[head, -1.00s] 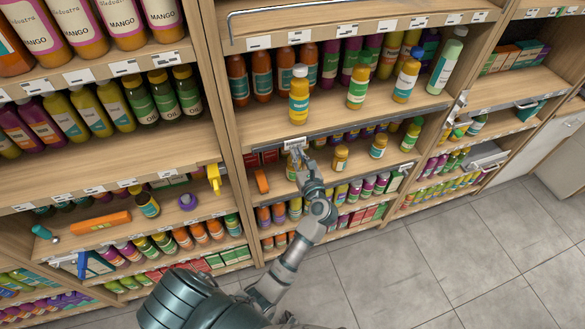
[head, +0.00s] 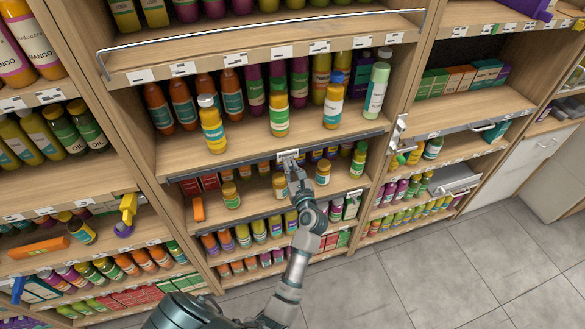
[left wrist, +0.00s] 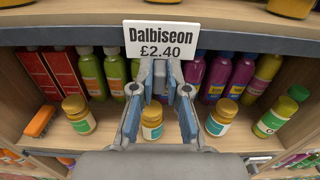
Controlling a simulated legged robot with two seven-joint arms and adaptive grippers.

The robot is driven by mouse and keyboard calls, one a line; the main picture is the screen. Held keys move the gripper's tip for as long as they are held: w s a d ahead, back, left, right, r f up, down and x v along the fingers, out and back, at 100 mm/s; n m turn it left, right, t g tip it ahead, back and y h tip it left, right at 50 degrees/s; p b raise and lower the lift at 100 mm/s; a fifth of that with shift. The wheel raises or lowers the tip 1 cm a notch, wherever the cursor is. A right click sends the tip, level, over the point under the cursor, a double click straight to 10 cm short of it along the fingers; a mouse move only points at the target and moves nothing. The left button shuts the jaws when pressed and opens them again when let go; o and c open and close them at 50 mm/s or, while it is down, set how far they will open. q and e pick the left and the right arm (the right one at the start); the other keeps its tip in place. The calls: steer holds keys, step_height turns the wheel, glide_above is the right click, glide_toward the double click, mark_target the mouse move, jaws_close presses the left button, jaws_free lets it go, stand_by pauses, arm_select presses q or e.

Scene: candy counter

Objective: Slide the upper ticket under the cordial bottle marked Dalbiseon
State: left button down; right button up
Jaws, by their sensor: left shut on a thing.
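The upper ticket (head: 288,154) is a small white card on the dark rail (head: 235,166) of the middle shelf's front edge. In the left wrist view the ticket (left wrist: 165,40) reads "Dalbiseon £2.40". My left gripper (head: 291,167) is shut on its lower edge, its blue-grey fingers (left wrist: 160,68) pointing up. On the shelf above stand a white-capped yellow bottle (head: 212,130), a yellow bottle with a green label (head: 279,115) and a blue-capped bottle (head: 333,108). The ticket is below the green-labelled one, slightly right. Bottle names are too small to read. My right gripper is out of view.
Small yellow jars (head: 230,197) (left wrist: 78,115) stand on the shelf below the rail, behind my gripper. An orange object (head: 198,209) lies at that shelf's left. A pale green bottle (head: 376,92) stands at the upper right. The rail looks clear on both sides.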

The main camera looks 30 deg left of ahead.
arm_select(q)
steer(key=shift+w+d, duration=0.1)
steer(key=shift+d, duration=0.1)
steer(key=c, duration=1.2)
jaws_free()
steer(key=shift+a, duration=0.1)
steer(key=shift+o, duration=0.2)
steer(key=v, duration=0.7)
steer(key=shift+d, duration=0.4)
